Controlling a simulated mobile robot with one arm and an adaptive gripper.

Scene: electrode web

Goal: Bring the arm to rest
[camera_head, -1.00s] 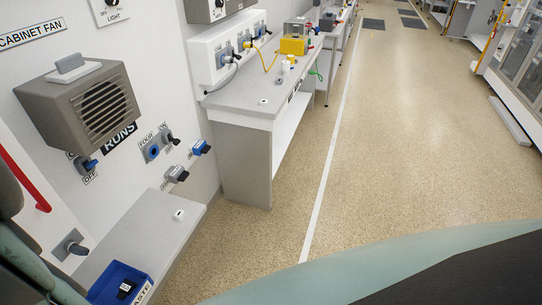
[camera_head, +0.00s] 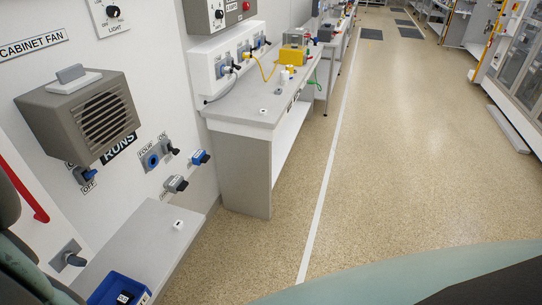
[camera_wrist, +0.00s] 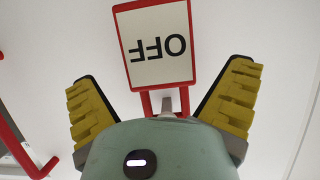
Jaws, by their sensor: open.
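My gripper (camera_wrist: 162,95) shows in the wrist view with its two yellow ridged fingers spread wide apart. Nothing is seen held between them. Beyond the fingers is a white OFF sign (camera_wrist: 163,46) in a red frame, upside down in this view, against a pale surface. A red bar lies between the fingers below the sign, partly hidden by my gripper's body. I cannot tell whether my gripper touches it. In the head view the gripper is not seen; parts of my own body cover the lower edge and lower left corner.
A grey cabinet fan box (camera_head: 85,115) and several switches are on the left wall. A red bar (camera_head: 22,192) is at the far left. A blue bin (camera_head: 117,288) sits on a low shelf (camera_head: 140,243). A workbench (camera_head: 245,120) stands beyond. The speckled floor (camera_head: 400,150) is clear to the right.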

